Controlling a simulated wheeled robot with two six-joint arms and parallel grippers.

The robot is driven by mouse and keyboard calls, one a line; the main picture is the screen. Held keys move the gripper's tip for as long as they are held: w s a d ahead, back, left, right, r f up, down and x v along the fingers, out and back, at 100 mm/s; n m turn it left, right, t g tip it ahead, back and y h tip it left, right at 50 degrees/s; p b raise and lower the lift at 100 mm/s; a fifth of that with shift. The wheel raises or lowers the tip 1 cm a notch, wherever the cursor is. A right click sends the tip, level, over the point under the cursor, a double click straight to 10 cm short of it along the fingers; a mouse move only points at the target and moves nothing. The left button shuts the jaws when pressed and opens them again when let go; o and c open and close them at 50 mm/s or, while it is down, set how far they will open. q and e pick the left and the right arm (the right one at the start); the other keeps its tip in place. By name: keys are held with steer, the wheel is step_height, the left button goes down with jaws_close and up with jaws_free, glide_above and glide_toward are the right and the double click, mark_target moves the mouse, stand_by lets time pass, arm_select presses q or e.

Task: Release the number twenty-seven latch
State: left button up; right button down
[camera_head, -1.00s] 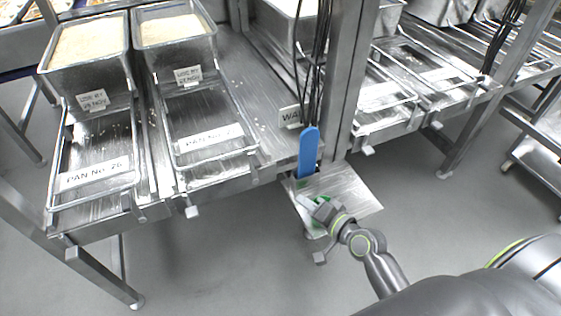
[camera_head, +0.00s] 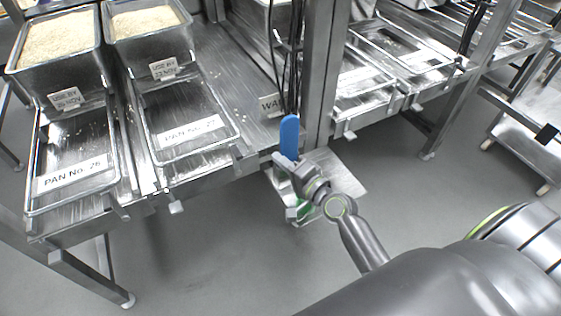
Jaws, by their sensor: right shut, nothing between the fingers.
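The tray labelled PAN No. 27 (camera_head: 238,132) lies in the rack's front row, left of the upright post. My left gripper is out of view.
The tray labelled PAN No. 26 (camera_head: 30,200) is at the left. Rice bins (camera_head: 98,60) stand behind the trays. A metal post (camera_head: 318,90) with black cables rises beside the blue handle. A metal plate (camera_head: 345,180) lies below. Grey floor in front is open.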

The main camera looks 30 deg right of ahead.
steer(key=w+a+f, duration=0.1)
steer(key=w+a, duration=0.4)
steer(key=w, duration=0.1)
steer(key=shift+w+a+p, duration=0.25)
steer(key=shift+a+p, duration=0.05)
steer(key=shift+a, duration=0.1)
